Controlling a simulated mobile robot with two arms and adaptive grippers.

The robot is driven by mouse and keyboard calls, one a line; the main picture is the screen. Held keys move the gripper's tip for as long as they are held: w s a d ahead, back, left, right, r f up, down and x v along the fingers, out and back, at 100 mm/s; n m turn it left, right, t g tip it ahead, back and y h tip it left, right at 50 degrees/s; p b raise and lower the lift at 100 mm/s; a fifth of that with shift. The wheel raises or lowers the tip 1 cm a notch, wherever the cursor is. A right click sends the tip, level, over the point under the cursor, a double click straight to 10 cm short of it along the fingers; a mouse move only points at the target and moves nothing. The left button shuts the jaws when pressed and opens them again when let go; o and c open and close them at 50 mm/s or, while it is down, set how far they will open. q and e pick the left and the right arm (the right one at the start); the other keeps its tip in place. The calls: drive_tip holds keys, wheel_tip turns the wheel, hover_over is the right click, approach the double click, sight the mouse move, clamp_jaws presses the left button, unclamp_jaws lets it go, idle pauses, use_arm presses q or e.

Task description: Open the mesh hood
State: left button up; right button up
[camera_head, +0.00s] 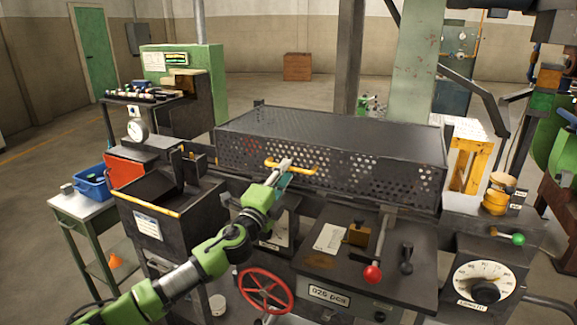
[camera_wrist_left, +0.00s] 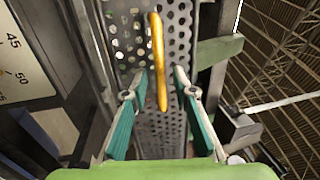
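The mesh hood (camera_head: 335,165) is a long dark box with a perforated front, lying flat and shut over the machine bed. A yellow handle (camera_head: 306,171) sticks out from its front face. My left gripper (camera_head: 283,170) is at the left part of this handle. In the left wrist view the handle (camera_wrist_left: 157,50) stands upright in front of the perforated panel (camera_wrist_left: 182,30). The two teal fingers of my left gripper (camera_wrist_left: 163,80) are spread on either side of the handle's lower part, with visible gaps. My right gripper is not in view.
Below the hood are a red-knobbed lever (camera_head: 372,272), a red handwheel (camera_head: 266,290) and a dial (camera_head: 484,285). A dark bin (camera_head: 170,220) stands left of the hood. A green-grey column (camera_head: 413,75) rises behind it.

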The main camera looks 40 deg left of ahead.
use_arm(q)
drive_tip(key=shift+x, duration=1.4)
drive_tip(key=shift+c, duration=0.4)
clamp_jaws()
